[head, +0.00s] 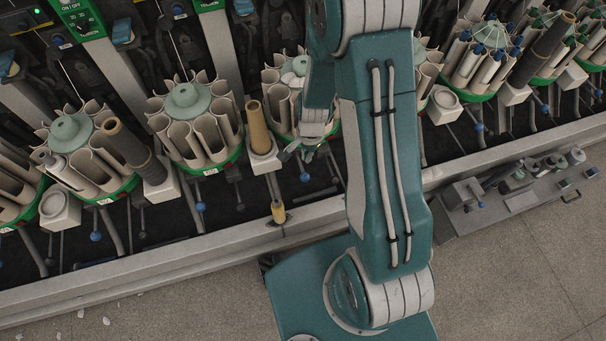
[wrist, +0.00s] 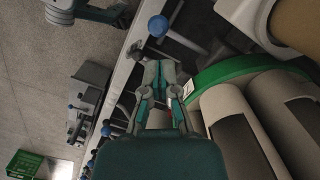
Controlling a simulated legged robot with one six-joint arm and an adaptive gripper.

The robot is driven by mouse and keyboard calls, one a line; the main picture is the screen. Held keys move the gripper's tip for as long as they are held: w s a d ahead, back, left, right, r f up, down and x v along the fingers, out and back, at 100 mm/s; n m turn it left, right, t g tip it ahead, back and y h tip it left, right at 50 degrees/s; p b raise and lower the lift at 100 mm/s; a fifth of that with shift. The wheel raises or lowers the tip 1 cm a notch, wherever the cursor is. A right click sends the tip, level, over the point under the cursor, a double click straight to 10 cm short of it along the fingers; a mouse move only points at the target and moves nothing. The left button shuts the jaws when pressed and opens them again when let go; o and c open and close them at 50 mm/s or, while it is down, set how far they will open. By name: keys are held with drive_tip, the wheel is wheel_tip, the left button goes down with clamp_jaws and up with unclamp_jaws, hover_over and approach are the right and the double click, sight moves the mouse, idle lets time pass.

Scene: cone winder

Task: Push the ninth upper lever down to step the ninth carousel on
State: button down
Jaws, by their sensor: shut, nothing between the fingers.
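My gripper (head: 308,150) is shut and empty, low in front of a carousel (head: 276,92) that my arm partly hides. In the wrist view my gripper (wrist: 159,72) points toward a blue lever knob (wrist: 158,26) and appears apart from it. A blue knob (head: 305,177) also shows just below my gripper in the head view. I cannot tell whether these are the same knob. The carousel's green rim (wrist: 225,73) lies close to the right of my fingers in the wrist view. The carousel number labels are too small to read, so I cannot tell which lever is the ninth.
Another carousel (head: 188,110) stands to the left, with a tan cone tube (head: 258,128) between the two. A grey rail (head: 170,262) runs along the front of the machine. A bench with small parts (head: 520,190) stands at the right. The floor (head: 520,280) is mostly clear.

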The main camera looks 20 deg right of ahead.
sight(305, 175)
drive_tip(key=shift+f, duration=0.25)
drive_tip(key=shift+s+a+f, duration=0.15)
drive_tip(key=shift+f, duration=1.6)
drive_tip(key=shift+s+a+f, duration=0.1)
drive_tip(key=shift+f, duration=1.65)
